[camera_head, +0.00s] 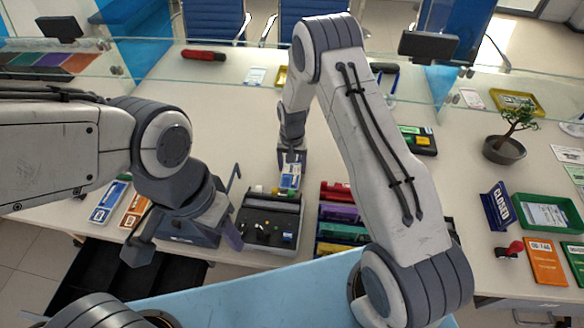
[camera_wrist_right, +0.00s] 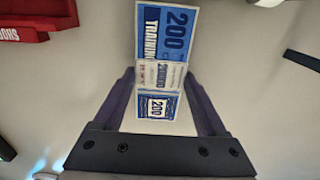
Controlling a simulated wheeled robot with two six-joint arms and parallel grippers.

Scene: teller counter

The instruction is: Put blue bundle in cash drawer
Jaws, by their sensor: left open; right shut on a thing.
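The blue bundle (camera_head: 290,178), marked 200, is held in my right gripper (camera_head: 291,160) just behind the black counter machine. In the right wrist view, the bundle (camera_wrist_right: 165,40) sits between the two fingers of my right gripper (camera_wrist_right: 160,85), which is shut on it. The black cash drawer (camera_head: 85,280) is open below the counter's front edge at the lower left, partly hidden by my left arm. My left gripper (camera_head: 188,238) is open and empty, beside the drawer's right part.
The black machine (camera_head: 270,220) stands in the middle of the counter. Coloured trays (camera_head: 335,213) lie to its right. A blue item (camera_head: 108,202) and an orange item (camera_head: 134,210) lie at the left. A plant (camera_head: 505,148) and a CLOSED sign (camera_head: 497,207) stand at the right.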

